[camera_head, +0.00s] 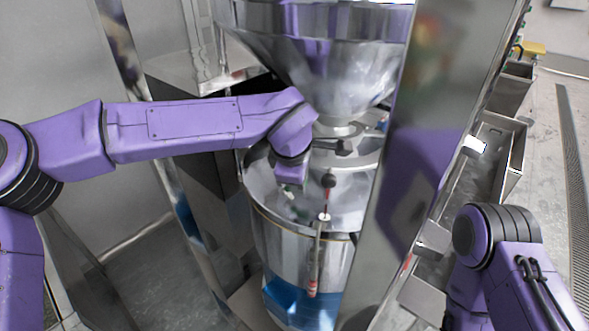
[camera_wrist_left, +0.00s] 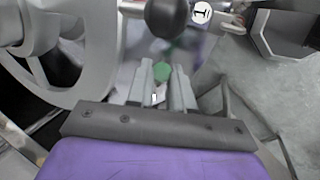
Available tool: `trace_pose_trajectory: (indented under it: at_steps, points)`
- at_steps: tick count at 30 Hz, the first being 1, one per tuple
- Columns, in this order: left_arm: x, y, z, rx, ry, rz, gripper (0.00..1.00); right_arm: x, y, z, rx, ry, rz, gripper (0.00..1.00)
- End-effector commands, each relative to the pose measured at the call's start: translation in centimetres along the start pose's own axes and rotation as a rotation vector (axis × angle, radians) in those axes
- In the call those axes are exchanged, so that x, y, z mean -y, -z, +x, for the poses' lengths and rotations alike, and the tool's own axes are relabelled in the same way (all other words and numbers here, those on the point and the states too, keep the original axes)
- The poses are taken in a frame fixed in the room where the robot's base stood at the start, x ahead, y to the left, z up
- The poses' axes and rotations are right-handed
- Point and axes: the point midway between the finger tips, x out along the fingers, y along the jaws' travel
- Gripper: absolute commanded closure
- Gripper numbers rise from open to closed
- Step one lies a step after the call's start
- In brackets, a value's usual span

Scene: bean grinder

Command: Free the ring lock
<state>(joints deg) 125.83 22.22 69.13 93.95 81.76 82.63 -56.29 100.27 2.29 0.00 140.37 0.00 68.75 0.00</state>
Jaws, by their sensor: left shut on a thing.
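The bean grinder has a steel hopper (camera_head: 345,70) above a round steel drum (camera_head: 280,235). My left gripper (camera_head: 289,191) is at the drum's upper front, below the hopper neck, mostly hidden by my wrist in the head view. In the left wrist view its fingers (camera_wrist_left: 161,88) are close together, shut on a small green piece (camera_wrist_left: 162,71). I cannot tell whether this piece belongs to the ring lock, and no ring shows clearly. My right gripper is out of view.
A rod with red ends (camera_head: 318,255) hangs down the drum's front. A tall shiny steel post (camera_head: 425,150) stands close on the right. Steel troughs (camera_head: 490,165) lie further right. A grey curved wheel-like part (camera_wrist_left: 65,85) is beside my left gripper.

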Motion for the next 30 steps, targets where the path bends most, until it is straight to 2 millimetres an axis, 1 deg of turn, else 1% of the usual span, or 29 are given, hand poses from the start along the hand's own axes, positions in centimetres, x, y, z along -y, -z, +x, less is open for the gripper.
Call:
trace_pose_trajectory:
  at_steps: [1,3,12,28,29,30]
  points:
    - [0.1,-0.2,-0.2,-0.029,-0.013,0.014,1.0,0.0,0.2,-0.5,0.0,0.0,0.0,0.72]
    - [0.2,-0.4,0.0,-0.066,-0.03,0.03,1.0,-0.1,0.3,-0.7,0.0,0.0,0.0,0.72]
    - [0.7,-0.9,0.6,-0.17,-0.08,0.068,1.0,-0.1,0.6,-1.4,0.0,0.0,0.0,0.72]
    - [0.8,-1.0,0.8,-0.193,-0.091,0.076,1.0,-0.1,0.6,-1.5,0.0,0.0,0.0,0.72]
    - [0.8,-1.0,0.8,-0.193,-0.091,0.076,0.76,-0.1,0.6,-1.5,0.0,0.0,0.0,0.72]
    - [0.8,-1.0,0.8,-0.193,-0.091,0.076,0.63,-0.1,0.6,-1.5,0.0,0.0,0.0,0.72]
